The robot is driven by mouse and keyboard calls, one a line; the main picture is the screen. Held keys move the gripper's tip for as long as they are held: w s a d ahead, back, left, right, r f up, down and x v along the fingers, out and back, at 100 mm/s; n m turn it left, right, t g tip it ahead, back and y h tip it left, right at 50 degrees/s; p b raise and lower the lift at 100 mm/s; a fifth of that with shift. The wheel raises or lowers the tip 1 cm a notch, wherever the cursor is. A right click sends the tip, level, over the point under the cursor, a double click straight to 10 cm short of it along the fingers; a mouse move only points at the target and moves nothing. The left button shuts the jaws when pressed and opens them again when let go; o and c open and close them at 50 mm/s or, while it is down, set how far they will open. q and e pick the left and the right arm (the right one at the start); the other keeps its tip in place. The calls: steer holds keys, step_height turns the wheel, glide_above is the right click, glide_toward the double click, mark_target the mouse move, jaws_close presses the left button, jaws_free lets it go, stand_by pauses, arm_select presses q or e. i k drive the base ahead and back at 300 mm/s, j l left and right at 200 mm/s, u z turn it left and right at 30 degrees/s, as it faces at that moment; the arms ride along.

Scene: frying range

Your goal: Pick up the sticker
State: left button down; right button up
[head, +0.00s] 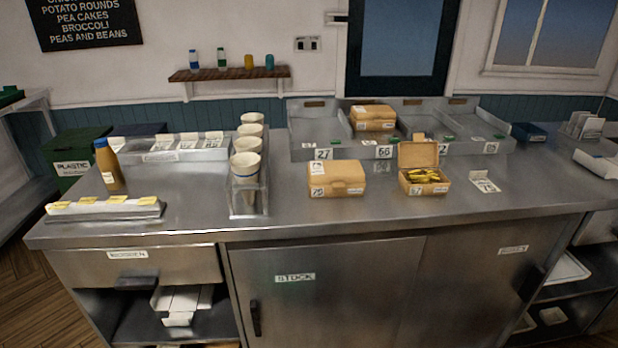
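Several stickers or labels are in the head view, and I cannot tell which one the task means. A row of yellow stickers (117,199) lies along the top of a low pale block (105,212) at the counter's left front. A white printed card or sticker (484,182) lies flat on the counter at right, beside an open cardboard box (417,154) with yellow food in it. A closed cardboard box (337,178) left of it bears white labels. Neither of my grippers is in view.
A steel counter (210,207) spans the view, its front middle clear. A brown bottle (108,163) stands at left, and a holder with stacked cups (246,165) stands at left of centre. A divided steel tray (310,132) holding another closed box (373,117) is behind.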

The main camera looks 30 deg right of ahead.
mark_target(144, 200)
steer(key=i+j+z, duration=0.2)
steer(key=j, duration=0.15)
steer(key=i+j+z, duration=0.2)
steer(key=j, duration=0.15)
steer(key=i+j+z, duration=0.2)
steer(key=j, duration=0.2)
steer(key=k, duration=0.05)
